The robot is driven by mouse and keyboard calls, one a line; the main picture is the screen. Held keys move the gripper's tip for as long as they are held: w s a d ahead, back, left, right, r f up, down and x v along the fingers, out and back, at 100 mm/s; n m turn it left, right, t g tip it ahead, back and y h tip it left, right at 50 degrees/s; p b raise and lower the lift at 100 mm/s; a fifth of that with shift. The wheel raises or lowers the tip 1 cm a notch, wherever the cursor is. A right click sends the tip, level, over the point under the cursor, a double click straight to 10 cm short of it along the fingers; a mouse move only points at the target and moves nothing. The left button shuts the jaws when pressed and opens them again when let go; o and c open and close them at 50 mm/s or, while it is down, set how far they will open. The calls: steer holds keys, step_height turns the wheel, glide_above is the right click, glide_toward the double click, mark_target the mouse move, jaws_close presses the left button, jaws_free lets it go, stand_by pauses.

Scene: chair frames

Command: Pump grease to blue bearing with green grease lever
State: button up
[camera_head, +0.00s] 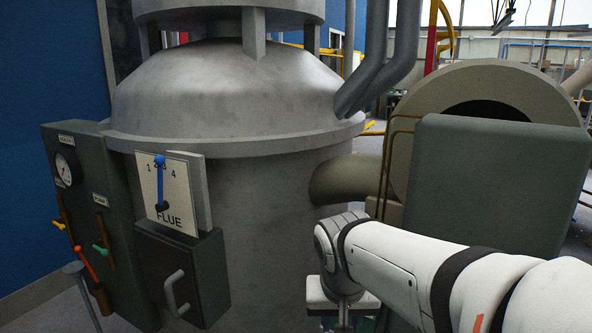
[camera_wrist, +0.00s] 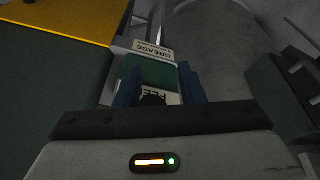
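My gripper (camera_head: 342,312) hangs low in front of the vessel in the head view, partly cut off by the bottom edge. In the wrist view its two blue fingers (camera_wrist: 158,88) stand apart, on either side of a green surface (camera_wrist: 150,72). A white plate reading GREASE (camera_wrist: 153,52) lies just past the green surface. A second lettered plate (camera_wrist: 170,98) shows between the fingers beside a small dark knob (camera_wrist: 152,99). I cannot tell whether the fingers touch the green part. No grease lever or blue bearing can be clearly made out.
A big grey vessel (camera_head: 228,95) fills the middle. A dark panel (camera_head: 90,165) at left carries a gauge and coloured levers, beside a FLUE dial (camera_head: 170,195) with a blue pointer. A grey-green housing (camera_head: 500,180) stands behind my arm. A yellow surface (camera_wrist: 70,18) shows in the wrist view.

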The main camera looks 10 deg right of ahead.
steer(key=w+a+r+m+t+h+p, duration=0.15)
steer(key=w+r+m, duration=0.35)
steer(key=w+r, duration=0.85)
steer(key=shift+h, duration=0.45)
steer(key=b+x, duration=0.2)
steer(key=x, duration=0.6)
steer(key=shift+s+d+b, duration=0.1)
steer(key=shift+d+b, duration=0.05)
steer(key=shift+b, duration=0.15)
steer(key=shift+r, duration=0.25)
steer(key=shift+c, duration=0.4)
steer(key=c, duration=0.5)
steer(key=s+a+f+b, duration=0.2)
steer(key=s+a+b, duration=0.1)
steer(key=s+b, duration=0.1)
steer(key=shift+s+a, duration=0.35)
steer(key=shift+s, duration=0.1)
